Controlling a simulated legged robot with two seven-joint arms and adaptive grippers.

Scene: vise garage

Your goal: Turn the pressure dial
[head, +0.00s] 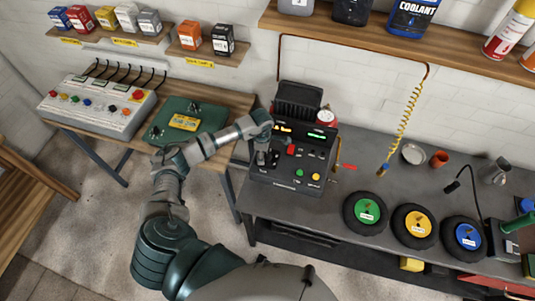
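A black machine (318,160) stands at the left end of the dark grey workbench. Its front carries lit orange and green displays, a red button (291,150), and green and yellow buttons low on the panel. My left arm comes up from the lower left, and its dark gripper (267,160) is at the left part of the front panel. The fingers are small and dark against the black panel, so I cannot tell if they touch it or how far they are open. I cannot make out the pressure dial clearly; the gripper covers part of the panel. My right gripper is not in view.
Wheels with green (367,210), yellow (418,223) and blue (468,236) hubs lie right of the machine. A yellow coiled hose (404,110) hangs behind them. Shelves overhang the back wall.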

